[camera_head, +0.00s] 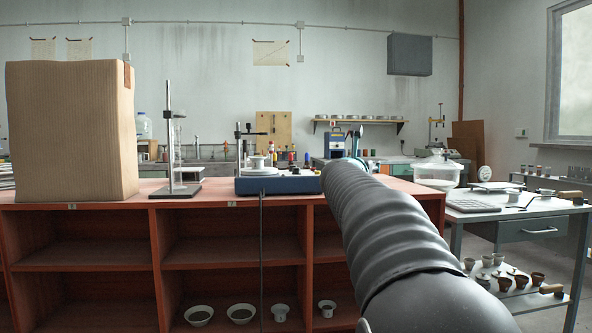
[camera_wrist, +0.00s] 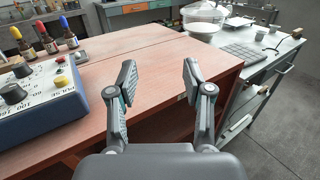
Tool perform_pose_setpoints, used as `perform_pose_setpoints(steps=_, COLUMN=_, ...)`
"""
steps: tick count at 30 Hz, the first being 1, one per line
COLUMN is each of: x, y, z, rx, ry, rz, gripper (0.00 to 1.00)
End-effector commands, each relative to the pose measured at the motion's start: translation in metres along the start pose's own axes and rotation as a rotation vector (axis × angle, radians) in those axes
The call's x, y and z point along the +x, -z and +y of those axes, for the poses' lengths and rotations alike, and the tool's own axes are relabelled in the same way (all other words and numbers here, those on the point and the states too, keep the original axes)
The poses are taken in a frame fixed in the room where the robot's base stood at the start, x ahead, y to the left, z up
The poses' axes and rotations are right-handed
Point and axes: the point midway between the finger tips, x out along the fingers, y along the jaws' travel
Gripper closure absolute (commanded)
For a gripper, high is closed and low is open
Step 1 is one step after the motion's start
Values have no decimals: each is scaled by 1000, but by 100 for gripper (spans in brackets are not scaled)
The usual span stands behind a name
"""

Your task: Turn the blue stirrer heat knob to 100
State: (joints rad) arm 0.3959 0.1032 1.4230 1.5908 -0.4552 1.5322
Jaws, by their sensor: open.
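The blue stirrer (camera_head: 278,184) sits on the red-brown bench with a pale round plate on top and a cable hanging down the bench front. Its right part shows at the left of the wrist view (camera_wrist: 45,117), with black knobs (camera_wrist: 62,82) and printed scales on the sloped panel. I cannot tell for certain which knob is for heat, nor read its setting. My gripper (camera_wrist: 159,75) is open and empty, to the right of the stirrer and apart from it, over the bench. In the head view my arm hides most of the gripper.
Dropper bottles (camera_wrist: 45,38) with coloured caps stand behind the stirrer. A metal stand (camera_head: 170,150) and a large cardboard box (camera_head: 72,130) are to its left. A side table (camera_head: 520,208) with a keyboard is at right. The bench top right of the stirrer is clear.

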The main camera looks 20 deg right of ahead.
Motion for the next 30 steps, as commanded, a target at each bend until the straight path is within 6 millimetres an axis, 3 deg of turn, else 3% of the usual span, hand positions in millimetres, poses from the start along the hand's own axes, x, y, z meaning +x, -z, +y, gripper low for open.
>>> perform_pose_setpoints(steps=3, x=8, y=0, z=-12, rx=-3, ry=-115, rz=-4, gripper=49)
perform_pose_setpoints(steps=7, x=3, y=3, z=0, rx=-5, ry=-290, rz=-2, gripper=49)
perform_pose_setpoints(steps=15, x=-40, y=14, z=69, rx=4, ry=-700, rz=21, gripper=49)
perform_pose_setpoints(steps=18, x=-54, y=16, z=85, rx=9, ry=-798, rz=26, gripper=49)
perform_pose_setpoints(steps=24, x=-65, y=16, z=99, rx=14, ry=-875, rz=29, gripper=49)
perform_pose_setpoints(steps=30, x=-50, y=16, z=117, rx=14, ry=-876, rz=30, gripper=49)
